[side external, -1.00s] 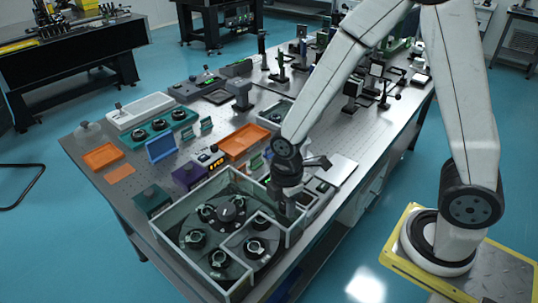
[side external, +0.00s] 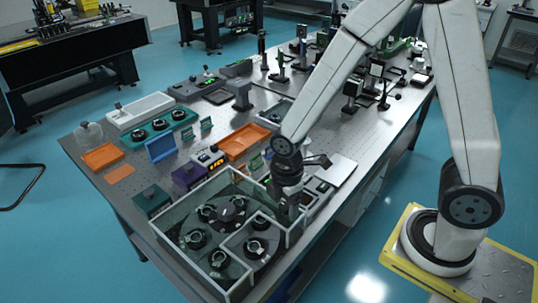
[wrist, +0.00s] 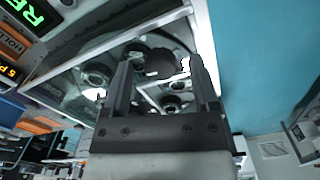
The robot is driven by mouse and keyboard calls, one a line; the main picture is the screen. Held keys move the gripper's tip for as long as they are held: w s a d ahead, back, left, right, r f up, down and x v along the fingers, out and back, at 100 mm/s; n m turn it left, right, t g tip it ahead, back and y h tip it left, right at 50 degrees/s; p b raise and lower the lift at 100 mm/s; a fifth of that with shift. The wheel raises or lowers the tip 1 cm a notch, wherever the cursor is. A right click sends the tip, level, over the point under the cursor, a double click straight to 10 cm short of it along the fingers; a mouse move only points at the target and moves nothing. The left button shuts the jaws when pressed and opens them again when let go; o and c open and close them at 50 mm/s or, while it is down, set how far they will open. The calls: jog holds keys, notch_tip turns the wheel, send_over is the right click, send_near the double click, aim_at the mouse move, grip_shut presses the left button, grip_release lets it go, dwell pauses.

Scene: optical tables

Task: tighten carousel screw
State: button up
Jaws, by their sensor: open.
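The carousel (side external: 228,209) is a dark round unit with several round mounts, inside a clear-walled enclosure (side external: 180,269) at the table's near corner. My gripper (side external: 288,212) points down at the enclosure's right corner; its fingers are hard to make out there. In the wrist view my gripper (wrist: 160,62) is open, with its two dark fingers apart. A dark, knob-like cylinder (wrist: 170,64) shows between the fingertips, with no clear contact; I cannot tell whether it is the screw. The carousel's mounts (wrist: 97,79) show beyond the fingers. No screw can be clearly identified in the side view.
The enclosure's walls stand close to my gripper. A purple box (side external: 190,176), an orange tray (side external: 245,140) and a lit display box (side external: 210,157) lie behind it. A flat silver plate (side external: 336,170) lies to the right.

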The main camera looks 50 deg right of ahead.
aim_at(285, 205)
jog(key=shift+r, duration=3.8)
jog(key=s+d+m+t, duration=0.1)
jog(key=d+m, duration=0.2)
jog(key=m, duration=0.4)
jog(key=s+d+f+m+t, duration=0.1)
jog(key=d+m, duration=0.1)
jog(key=m, duration=0.5)
jog(key=shift+s+d+f+m+t, duration=0.15)
jog(key=shift+d+m+t, duration=0.15)
jog(key=shift+d, duration=0.1)
